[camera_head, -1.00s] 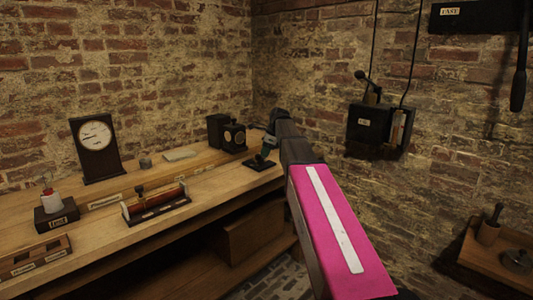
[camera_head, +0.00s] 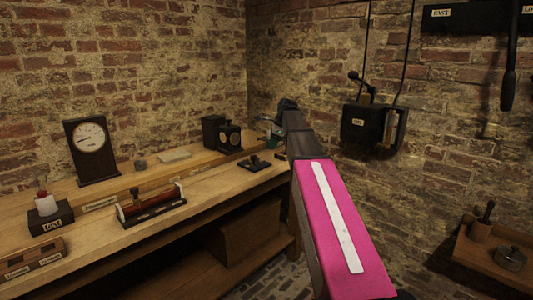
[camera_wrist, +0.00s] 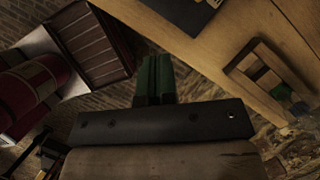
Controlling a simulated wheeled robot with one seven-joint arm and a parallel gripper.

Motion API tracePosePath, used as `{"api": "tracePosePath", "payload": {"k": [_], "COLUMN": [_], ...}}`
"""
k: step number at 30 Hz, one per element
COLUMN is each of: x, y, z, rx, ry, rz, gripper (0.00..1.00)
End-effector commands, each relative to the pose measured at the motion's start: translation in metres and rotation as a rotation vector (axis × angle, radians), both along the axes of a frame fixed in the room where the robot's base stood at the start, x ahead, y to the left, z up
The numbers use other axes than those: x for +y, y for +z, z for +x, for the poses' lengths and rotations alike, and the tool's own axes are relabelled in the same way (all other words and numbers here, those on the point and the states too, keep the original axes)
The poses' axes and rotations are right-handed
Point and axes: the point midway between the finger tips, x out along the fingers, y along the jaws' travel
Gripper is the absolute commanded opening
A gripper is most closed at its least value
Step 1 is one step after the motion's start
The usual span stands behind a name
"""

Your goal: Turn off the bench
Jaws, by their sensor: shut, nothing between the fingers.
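The wooden bench (camera_head: 225,176) runs along the brick wall at the left. A low black base with a small raised part (camera_head: 255,163) sits near its right end; which way any lever on it points is too small to tell. My gripper (camera_head: 273,138) is just right of and beyond that base, apart from it, partly hidden by my arm. In the wrist view, its green fingers (camera_wrist: 153,79) are together and empty. A dark switch box (camera_head: 371,126) with a knobbed lever on top hangs on the right wall; its label is unreadable.
The bench holds a dial gauge (camera_head: 90,149), a labelled box with a red-topped piece (camera_head: 50,214), a red coil device (camera_head: 150,204) and dark boxes (camera_head: 222,134). A black lever panel (camera_head: 475,17) is at upper right. A wooden shelf (camera_head: 465,259) is below.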

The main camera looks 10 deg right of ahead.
Motion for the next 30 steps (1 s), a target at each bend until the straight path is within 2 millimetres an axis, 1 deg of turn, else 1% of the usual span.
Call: {"api": "tracePosePath", "payload": {"k": [1, 6, 9, 14, 25, 26, 28, 29, 30], "x": [-0.004, -0.014, -0.017, -0.02, -0.02, -0.019, -0.018, -0.017, -0.015], "y": [0.011, 0.037, 0.047, 0.054, 0.053, 0.05, 0.038, 0.031, 0.018], "z": [0.0, -0.001, -0.002, -0.003, -0.004, -0.005, -0.009, -0.012, -0.017], "rx": [-0.001, 0.0, -0.001, 0.001, 0.0, -0.002, -0.01, -0.015, -0.023], "ry": [0.0, 0.0, 0.0, 0.0, 0.003, 0.009, 0.036, 0.054, 0.087], "rz": [0.0, 0.0, 0.0, 0.0, -0.001, -0.002, -0.01, -0.015, -0.024], "gripper": [0.0, 0.0, 0.0, 0.0, 0.0, 0.0, 0.0, 0.0, 0.0]}}
